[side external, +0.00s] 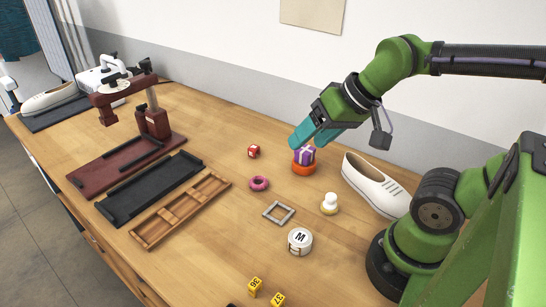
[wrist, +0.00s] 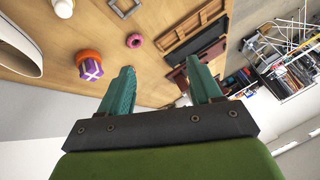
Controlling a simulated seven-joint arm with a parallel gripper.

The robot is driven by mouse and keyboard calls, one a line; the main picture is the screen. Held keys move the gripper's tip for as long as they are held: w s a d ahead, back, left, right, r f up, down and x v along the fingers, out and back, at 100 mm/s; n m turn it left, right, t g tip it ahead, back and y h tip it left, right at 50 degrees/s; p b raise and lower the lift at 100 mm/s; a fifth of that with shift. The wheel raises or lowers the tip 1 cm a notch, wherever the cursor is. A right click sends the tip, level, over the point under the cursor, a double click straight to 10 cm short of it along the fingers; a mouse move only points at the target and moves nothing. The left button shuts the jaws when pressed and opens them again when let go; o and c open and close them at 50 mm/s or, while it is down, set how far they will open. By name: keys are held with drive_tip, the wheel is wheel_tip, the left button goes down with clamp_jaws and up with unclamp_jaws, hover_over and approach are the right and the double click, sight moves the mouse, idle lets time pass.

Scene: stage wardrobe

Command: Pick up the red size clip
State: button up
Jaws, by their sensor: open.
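The red size clip (side external: 254,151) is a small red block with a pale marking on its face. It lies on the wooden table left of my gripper in the side view. I cannot make it out for certain in the wrist view. My gripper (side external: 299,139) has teal fingers and is tilted above the table, over or beside a purple gift box on an orange round base. In the wrist view my gripper (wrist: 165,76) is open, with nothing visible held between its fingers.
The purple box (side external: 304,154) on its orange base (side external: 303,169) stands close by my fingers. A pink ring (side external: 259,184), grey frame (side external: 270,211), white knob (side external: 329,202), jar (side external: 300,242) and white shoe (side external: 372,187) lie around. Trays (side external: 137,238) and a maroon press (side external: 152,122) stand left.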

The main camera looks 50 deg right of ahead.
drive_tip(key=w+d+f+g, duration=0.1)
drive_tip(key=w+d+g, duration=0.15)
drive_tip(key=w, duration=0.35)
drive_tip(key=w+d+f+g, duration=0.1)
drive_tip(key=w+d, duration=0.2)
drive_tip(key=w, duration=0.3)
drive_tip(key=n+g+h, duration=0.2)
drive_tip(key=n+g, duration=0.1)
drive_tip(key=n, duration=0.2)
hover_over(254, 147)
wheel_tip(254, 147, down, 4)
drive_tip(key=f, duration=1.1)
drive_tip(key=shift+s+a+f, duration=0.3)
drive_tip(key=shift+a+f, duration=0.05)
drive_tip(key=shift+w+d+f, duration=0.1)
drive_tip(key=shift+f, duration=0.8)
drive_tip(key=shift+w+d+f, duration=0.15)
drive_tip(key=shift+f, duration=0.75)
drive_tip(key=shift+w+d+f, duration=0.1)
drive_tip(key=shift+f, duration=0.8)
drive_tip(key=shift+c, duration=0.3)
drive_tip(key=c, duration=1)
drive_tip(key=shift+r, duration=0.15)
